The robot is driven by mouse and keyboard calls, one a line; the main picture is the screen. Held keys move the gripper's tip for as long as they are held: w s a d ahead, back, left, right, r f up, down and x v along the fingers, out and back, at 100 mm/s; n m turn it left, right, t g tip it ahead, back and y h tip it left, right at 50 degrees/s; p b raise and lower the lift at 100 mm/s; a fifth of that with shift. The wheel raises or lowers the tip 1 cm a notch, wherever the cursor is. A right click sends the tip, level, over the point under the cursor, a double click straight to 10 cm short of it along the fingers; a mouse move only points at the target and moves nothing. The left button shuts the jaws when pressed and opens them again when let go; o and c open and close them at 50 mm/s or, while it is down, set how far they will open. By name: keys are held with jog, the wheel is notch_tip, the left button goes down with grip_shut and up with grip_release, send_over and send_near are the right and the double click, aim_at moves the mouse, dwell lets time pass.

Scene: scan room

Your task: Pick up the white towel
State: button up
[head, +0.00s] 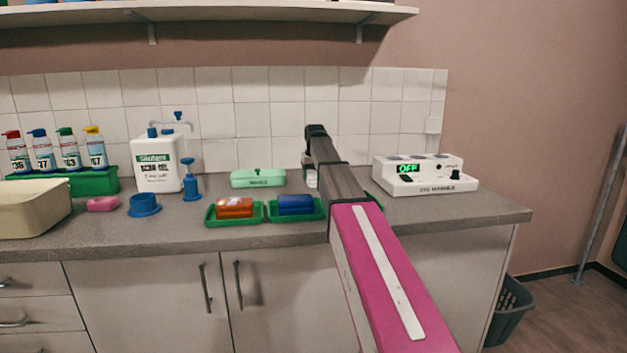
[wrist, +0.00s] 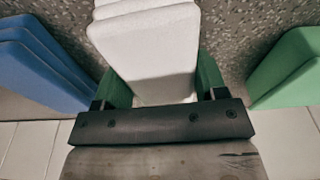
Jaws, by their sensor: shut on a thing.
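The white towel (wrist: 150,50) is a folded, layered stack in the middle of the wrist view. My gripper (wrist: 158,80) is shut on it, with a green strip along each side of the white stack. In the head view my arm hides most of the gripper and the towel; only a small pale piece shows just left of the arm. I cannot tell whether the towel is clear of the surface below it.
A blue folded stack (wrist: 38,62) lies left of the towel and a green one (wrist: 290,72) right. A shelf (head: 220,15) hangs above.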

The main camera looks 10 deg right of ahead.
aim_at(312, 173)
jog(key=shift+r, duration=0.45)
jog(key=r, duration=0.4)
jog(key=shift+w+a, duration=0.25)
jog(key=w+a+r, duration=0.5)
jog(key=a+r, duration=0.1)
jog(key=a, duration=0.3)
jog(key=shift+a, duration=0.4)
jog(key=shift+o, duration=0.5)
